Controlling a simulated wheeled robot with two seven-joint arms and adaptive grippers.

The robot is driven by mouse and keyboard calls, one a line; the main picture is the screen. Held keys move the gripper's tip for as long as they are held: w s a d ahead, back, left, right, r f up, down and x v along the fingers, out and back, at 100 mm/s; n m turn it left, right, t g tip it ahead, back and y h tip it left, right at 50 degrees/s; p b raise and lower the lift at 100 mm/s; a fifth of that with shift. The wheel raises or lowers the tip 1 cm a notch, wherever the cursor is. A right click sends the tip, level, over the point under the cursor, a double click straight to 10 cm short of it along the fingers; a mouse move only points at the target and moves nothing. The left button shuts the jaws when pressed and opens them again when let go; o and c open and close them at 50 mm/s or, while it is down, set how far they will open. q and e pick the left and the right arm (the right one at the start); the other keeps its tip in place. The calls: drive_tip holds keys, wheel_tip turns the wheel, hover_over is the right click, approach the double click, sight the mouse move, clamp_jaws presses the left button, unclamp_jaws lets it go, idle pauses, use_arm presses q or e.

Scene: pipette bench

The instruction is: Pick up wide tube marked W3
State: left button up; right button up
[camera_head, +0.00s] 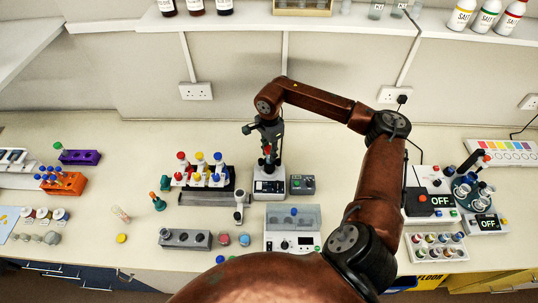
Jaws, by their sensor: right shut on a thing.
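My right gripper (268,157) is above a grey bench device (268,186) near the middle of the bench. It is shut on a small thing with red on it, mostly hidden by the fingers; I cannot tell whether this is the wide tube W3. A rack of tubes (203,180) with red, yellow and blue caps stands left of the gripper. No W3 mark is readable at this size. My left gripper is not in view.
A grey block rack (184,240) and a clear-lidded machine (292,230) stand at the front. A small dark box (302,184) is right of the device. Purple (81,157) and orange (64,184) racks are at left. Bare bench lies behind the tube rack.

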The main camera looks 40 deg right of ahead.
clamp_jaws()
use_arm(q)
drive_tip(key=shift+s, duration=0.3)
use_arm(e)
drive_tip(key=shift+r, duration=0.15)
drive_tip(key=shift+r+p, duration=1.85)
drive_tip(key=shift+r, duration=1.8)
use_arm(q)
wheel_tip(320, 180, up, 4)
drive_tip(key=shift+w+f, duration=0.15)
